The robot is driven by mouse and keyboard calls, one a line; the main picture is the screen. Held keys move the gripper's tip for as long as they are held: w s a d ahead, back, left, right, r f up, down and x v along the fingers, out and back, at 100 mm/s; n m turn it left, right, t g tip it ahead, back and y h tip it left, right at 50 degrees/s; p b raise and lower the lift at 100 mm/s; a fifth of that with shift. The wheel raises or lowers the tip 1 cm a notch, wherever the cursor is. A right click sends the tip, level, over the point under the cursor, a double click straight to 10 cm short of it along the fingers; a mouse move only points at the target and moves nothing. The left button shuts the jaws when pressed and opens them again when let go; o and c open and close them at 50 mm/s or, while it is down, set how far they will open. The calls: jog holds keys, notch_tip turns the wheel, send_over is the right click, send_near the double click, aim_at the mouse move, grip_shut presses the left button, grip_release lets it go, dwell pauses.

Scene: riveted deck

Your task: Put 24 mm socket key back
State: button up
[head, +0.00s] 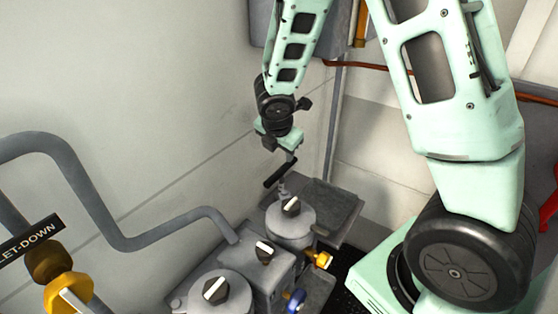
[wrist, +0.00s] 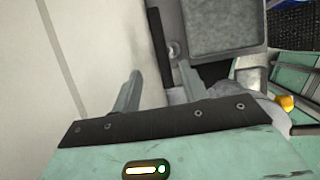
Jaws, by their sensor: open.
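A black bar (head: 280,173), which looks like the handle of the socket key, sits just below my gripper (head: 284,160) in the head view. A short grey piece shows under it, above the grey equipment; I cannot tell if it is the key's shaft. In the wrist view the black bar (wrist: 158,48) runs away between the two grey fingertips of my gripper (wrist: 156,70). The fingers are apart, with a gap on both sides of the bar. Any size mark and the key's lower end cannot be made out.
A grey unit with several black-and-white knobs (head: 291,206) stands below my gripper. A dark flat-topped plate (head: 325,203) lies to its right, and a yellow knob (head: 320,260) sticks out in front. The pale wall (head: 180,80) is close on the left, with a grey pipe (head: 140,240).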

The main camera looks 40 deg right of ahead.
jog(key=s+a+r+m+g+y, duration=0.1)
jog(key=s+a+r+m, duration=0.2)
jog(key=s+a, duration=0.3)
jog(key=s+a+r+m+y, duration=0.1)
jog(key=s+a+r+m, duration=0.1)
jog(key=s+a+m, duration=0.35)
jog(key=s+a+r+m+g+y, duration=0.1)
jog(key=s+a+r+m, duration=0.1)
jog(key=s+a, duration=0.3)
jog(key=s+a+r+m+g+y, duration=0.1)
jog(key=s+a+m, duration=0.2)
jog(key=s+a, duration=0.3)
jog(key=s, duration=0.4)
jog(key=shift+s+a+r+g, duration=0.15)
jog(key=shift+s+r+g, duration=0.05)
jog(key=shift+r+g, duration=0.2)
notch_tip(320, 180, down, 3)
jog(key=b, duration=0.3)
jog(key=shift+o, duration=0.3)
